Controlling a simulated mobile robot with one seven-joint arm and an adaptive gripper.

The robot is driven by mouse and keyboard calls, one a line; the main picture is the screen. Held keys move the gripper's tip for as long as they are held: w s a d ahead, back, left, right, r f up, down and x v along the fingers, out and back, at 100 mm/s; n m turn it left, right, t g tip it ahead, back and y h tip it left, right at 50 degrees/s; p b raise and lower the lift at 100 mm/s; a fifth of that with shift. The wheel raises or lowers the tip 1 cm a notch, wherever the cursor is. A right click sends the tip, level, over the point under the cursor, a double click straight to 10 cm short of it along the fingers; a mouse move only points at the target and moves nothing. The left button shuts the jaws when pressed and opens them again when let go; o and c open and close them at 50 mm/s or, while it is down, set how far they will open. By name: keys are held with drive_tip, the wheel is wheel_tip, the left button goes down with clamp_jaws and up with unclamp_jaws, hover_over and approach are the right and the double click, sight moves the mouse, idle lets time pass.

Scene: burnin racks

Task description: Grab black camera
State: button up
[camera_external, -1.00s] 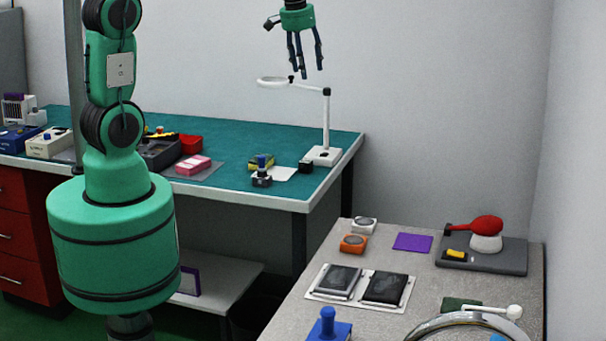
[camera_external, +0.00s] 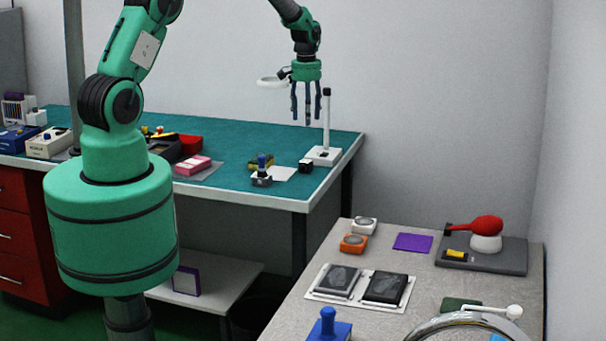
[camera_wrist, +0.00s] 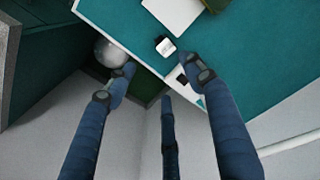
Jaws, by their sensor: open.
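A small black box with a pale face, likely the black camera (camera_external: 305,166), sits on the teal table (camera_external: 225,180) near its front right corner, left of the lamp's white base. In the wrist view, the likely camera (camera_wrist: 165,46) lies close to the table's edge. My gripper (camera_external: 308,120) points down above that corner, clearly apart from the box. Its three fingers are spread and empty. In the wrist view my gripper (camera_wrist: 162,80) has the box just beyond its fingertips, with the middle finger over the table's edge and floor.
A magnifier lamp (camera_external: 326,120) stands close to my fingers, its post just right of them. A blue-knobbed item (camera_external: 262,175) and a white sheet (camera_external: 284,174) lie left of the box. A grey table (camera_external: 400,305) with several items stands at front right.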

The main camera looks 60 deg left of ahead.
drive_tip(key=shift+a+f, duration=0.35)
drive_tip(key=shift+f, duration=0.25)
drive_tip(key=shift+a+f, duration=0.35)
drive_tip(key=shift+f, duration=0.25)
drive_tip(key=shift+f, duration=0.1)
hover_over(305, 161)
drive_tip(key=shift+s+d+f+p, duration=0.1)
drive_tip(key=shift+f+p, duration=0.15)
drive_tip(key=shift+f, duration=1.85)
drive_tip(key=shift+s+d+f+p, duration=0.1)
drive_tip(key=shift+f+p, duration=0.1)
drive_tip(key=shift+f, duration=1.85)
drive_tip(key=shift+f, duration=0.1)
drive_tip(key=shift+w+f+p, duration=0.15)
drive_tip(key=shift+f+p, duration=0.35)
drive_tip(key=shift+f, duration=2)
drive_tip(key=shift+c, duration=0.5)
clamp_jaws()
